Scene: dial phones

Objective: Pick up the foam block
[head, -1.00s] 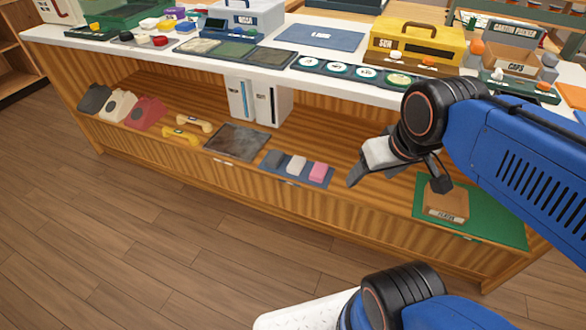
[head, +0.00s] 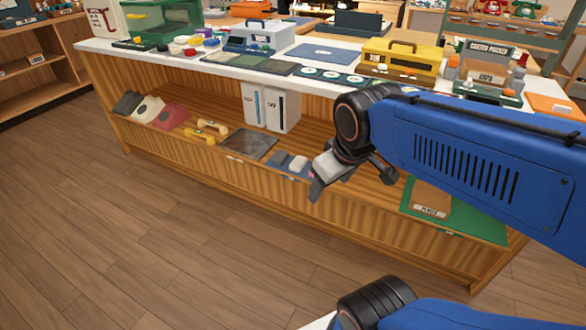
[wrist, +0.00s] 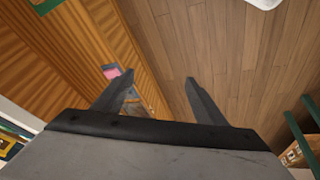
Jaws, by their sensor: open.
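Three small blocks lie in a row on a blue mat (head: 289,172) on the lower shelf: a dark grey block (head: 279,158), a white block (head: 298,163) and a pink block (head: 311,175). I cannot tell from any label which one is the foam block. In the head view my gripper (head: 316,190) covers most of the pink block. The pink block also shows in the wrist view (wrist: 111,71), left of the fingers. My gripper is open and empty, with its fingers (wrist: 160,82) apart over the wooden floor and shelf edge.
On the lower shelf, yellow handsets (head: 205,131) and a dark mat (head: 250,144) lie left; a brown box (head: 432,199) on a green mat (head: 470,222) stands right. The white countertop (head: 225,68) overhangs the shelf. The floor in front (head: 150,240) is clear.

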